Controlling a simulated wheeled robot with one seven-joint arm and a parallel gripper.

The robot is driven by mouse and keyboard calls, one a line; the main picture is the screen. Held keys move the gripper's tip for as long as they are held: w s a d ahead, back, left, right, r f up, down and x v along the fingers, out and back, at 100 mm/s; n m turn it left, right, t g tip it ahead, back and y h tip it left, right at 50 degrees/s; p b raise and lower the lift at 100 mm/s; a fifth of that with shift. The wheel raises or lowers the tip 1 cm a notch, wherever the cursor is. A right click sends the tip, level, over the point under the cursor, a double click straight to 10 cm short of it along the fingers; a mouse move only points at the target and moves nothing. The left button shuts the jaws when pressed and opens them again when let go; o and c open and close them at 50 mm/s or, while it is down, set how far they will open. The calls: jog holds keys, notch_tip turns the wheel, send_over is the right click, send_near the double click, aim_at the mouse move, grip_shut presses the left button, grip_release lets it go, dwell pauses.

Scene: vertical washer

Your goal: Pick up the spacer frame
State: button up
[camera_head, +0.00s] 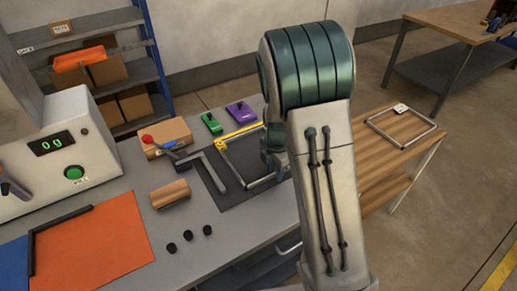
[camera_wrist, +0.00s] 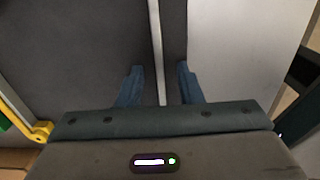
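A thin pale grey frame (camera_head: 236,170), which looks like the spacer frame, lies on the dark mat (camera_head: 230,195). Its right part is hidden behind my arm in the head view. In the wrist view one straight bar of it (camera_wrist: 155,45) runs between the fingers of my gripper (camera_wrist: 160,88). The two blue fingers are apart, with a visible gap on each side of the bar. Whether the fingertips are level with the bar is hard to tell. Another thin rectangular frame (camera_head: 401,126) with a white tag lies on the wooden table at right.
A yellow bar (camera_head: 238,133) lies along the mat's far side. Green (camera_head: 212,123) and purple (camera_head: 241,112) pieces stand behind.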

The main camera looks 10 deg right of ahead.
grip_shut()
